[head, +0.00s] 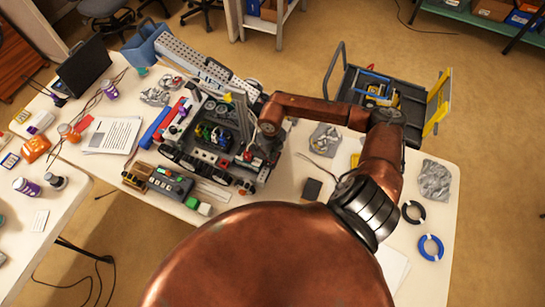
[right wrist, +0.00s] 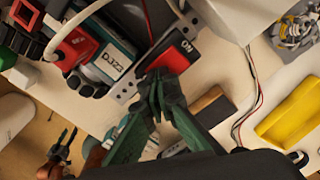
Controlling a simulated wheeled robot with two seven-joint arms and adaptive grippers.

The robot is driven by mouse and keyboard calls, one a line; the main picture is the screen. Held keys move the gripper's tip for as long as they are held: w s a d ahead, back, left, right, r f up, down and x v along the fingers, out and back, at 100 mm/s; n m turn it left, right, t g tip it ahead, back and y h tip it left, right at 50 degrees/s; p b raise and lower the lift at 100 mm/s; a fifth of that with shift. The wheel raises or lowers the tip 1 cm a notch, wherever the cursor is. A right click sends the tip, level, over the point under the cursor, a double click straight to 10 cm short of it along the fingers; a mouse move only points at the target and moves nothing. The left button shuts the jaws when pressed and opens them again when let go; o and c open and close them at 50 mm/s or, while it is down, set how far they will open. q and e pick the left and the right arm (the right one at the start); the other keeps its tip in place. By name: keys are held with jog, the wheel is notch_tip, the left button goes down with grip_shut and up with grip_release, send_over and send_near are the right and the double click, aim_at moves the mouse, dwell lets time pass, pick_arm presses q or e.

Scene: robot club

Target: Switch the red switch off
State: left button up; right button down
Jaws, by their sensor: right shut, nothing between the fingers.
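The red switch (right wrist: 170,60) shows in the right wrist view, set in a dark panel with a white "ON" label at its upper right. My right gripper (right wrist: 155,82) has dark green fingers, shut and empty, with the tips at the lower left edge of the switch. I cannot tell whether they touch it. The tips hide part of the switch, and its position is unclear. In the head view the right gripper (head: 254,152) reaches down over the right side of the cluttered bench; the switch is too small there to make out. A small dark claw, apparently my left gripper (right wrist: 63,146), shows at the wrist view's lower left.
A teal-and-white labelled box (right wrist: 108,62) and a red connector (right wrist: 78,52) crowd the left of the switch.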

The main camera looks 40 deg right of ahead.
jog(key=shift+r, duration=0.1)
jog(key=shift+r+p, duration=2)
jog(key=shift+r, duration=1.4)
